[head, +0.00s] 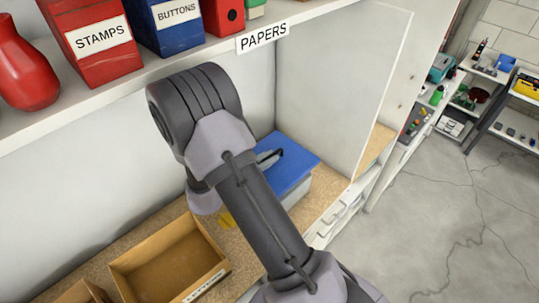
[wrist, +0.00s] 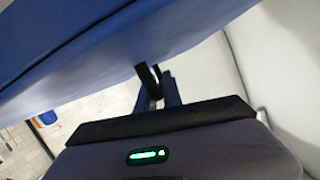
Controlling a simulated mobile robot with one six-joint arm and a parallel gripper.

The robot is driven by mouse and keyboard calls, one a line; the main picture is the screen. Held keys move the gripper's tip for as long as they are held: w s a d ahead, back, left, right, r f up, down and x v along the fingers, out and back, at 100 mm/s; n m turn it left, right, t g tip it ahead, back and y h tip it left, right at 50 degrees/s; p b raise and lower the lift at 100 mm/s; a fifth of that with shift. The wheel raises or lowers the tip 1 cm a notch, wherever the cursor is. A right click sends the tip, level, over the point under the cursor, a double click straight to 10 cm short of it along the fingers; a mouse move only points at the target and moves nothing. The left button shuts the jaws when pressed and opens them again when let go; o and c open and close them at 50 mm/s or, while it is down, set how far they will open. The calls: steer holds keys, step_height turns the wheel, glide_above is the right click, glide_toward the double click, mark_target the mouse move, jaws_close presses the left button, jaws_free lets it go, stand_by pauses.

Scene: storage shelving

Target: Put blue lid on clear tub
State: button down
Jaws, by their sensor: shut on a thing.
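The blue lid (head: 296,157) is flat and square, on the board to the right of my arm. The clear tub (head: 296,190) shows as a pale greyish side right under it. I cannot tell whether the lid rests fully on the rim. My gripper (head: 272,155) is at the lid, partly hidden by my arm. In the wrist view the lid (wrist: 70,45) fills the upper left, and my gripper (wrist: 152,82) is shut on it where its fingers meet its underside or edge. The tub is not clearly seen in the wrist view.
An open cardboard-coloured box (head: 165,262) stands left of my arm on the board. A white upright panel (head: 340,85) stands just right of the lid. A shelf above holds a red stamps box (head: 98,40), a blue buttons box (head: 170,25) and a red vase (head: 24,68).

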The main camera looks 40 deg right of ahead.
steer(key=shift+f+b, duration=3.15)
steer(key=shift+f, duration=0.4)
steer(key=c, duration=1.4)
jaws_free()
steer(key=p+v, duration=0.2)
steer(key=v, duration=1.5)
steer(key=shift+a, duration=0.25)
steer(key=shift+w, duration=0.1)
